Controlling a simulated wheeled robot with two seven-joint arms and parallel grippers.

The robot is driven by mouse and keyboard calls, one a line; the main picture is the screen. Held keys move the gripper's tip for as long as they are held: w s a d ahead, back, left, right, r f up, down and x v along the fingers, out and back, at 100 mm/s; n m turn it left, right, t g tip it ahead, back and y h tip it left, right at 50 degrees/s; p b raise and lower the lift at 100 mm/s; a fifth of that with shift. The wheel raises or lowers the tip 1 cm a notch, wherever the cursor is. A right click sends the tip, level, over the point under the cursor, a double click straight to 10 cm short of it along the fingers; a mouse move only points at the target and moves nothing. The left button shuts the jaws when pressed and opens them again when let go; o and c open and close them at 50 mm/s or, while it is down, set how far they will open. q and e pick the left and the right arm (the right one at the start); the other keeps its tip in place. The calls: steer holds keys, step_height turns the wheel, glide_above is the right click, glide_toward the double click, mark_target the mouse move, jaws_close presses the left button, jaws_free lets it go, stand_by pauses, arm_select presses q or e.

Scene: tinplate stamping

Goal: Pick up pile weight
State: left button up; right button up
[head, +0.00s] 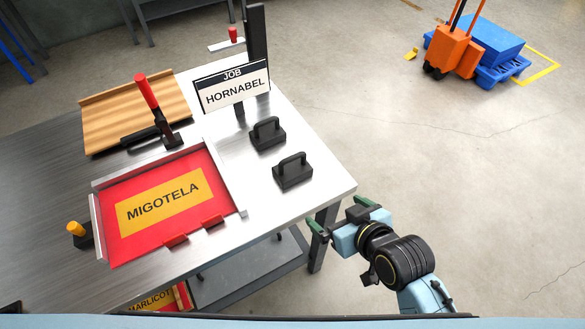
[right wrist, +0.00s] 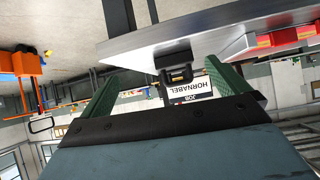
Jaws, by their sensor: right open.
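Two black weights with arched handles stand on the right part of the metal table in the head view. One (head: 268,134) is farther back beside the job sign, the other (head: 293,171) nearer the table's right edge. My right gripper (head: 342,215) is open and empty, just off the table's right corner, apart from both weights. In the right wrist view, its green fingers (right wrist: 160,88) are spread, with a black weight (right wrist: 177,74) beyond and between them; I cannot tell which one. My left gripper does not show.
The metal table (head: 320,187) carries a red tray (head: 125,249) with a yellow MIGOTELA plate, a red-handled clamp (head: 147,92), a wooden board (head: 110,112) and a HORNABEL job sign (head: 235,91). Open floor lies right of the table; an orange truck (head: 452,50) stands far back.

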steer(key=w+a+r+t+y, duration=0.2)
steer(key=w+a, duration=0.1)
steer(key=a, duration=0.1)
steer(key=n+b, duration=0.1)
steer(key=b, duration=0.1)
glide_toward(293, 167)
steer(key=x, duration=0.4)
steer(key=shift+a, duration=0.45)
steer(key=shift+d+f+b+x, duration=0.1)
steer(key=shift+f+b+x, duration=0.05)
steer(key=shift+x, duration=0.75)
steer(key=shift+d+f+b+x, duration=0.1)
steer(key=shift+b+x, duration=0.05)
steer(key=shift+x, duration=0.7)
steer(key=shift+d+f+b+x, duration=0.15)
steer(key=shift+x, duration=0.75)
steer(key=c, duration=1.8)
steer(key=shift+w+r, duration=0.15)
steer(key=shift+r, duration=0.15)
steer(key=shift+c, duration=0.2)
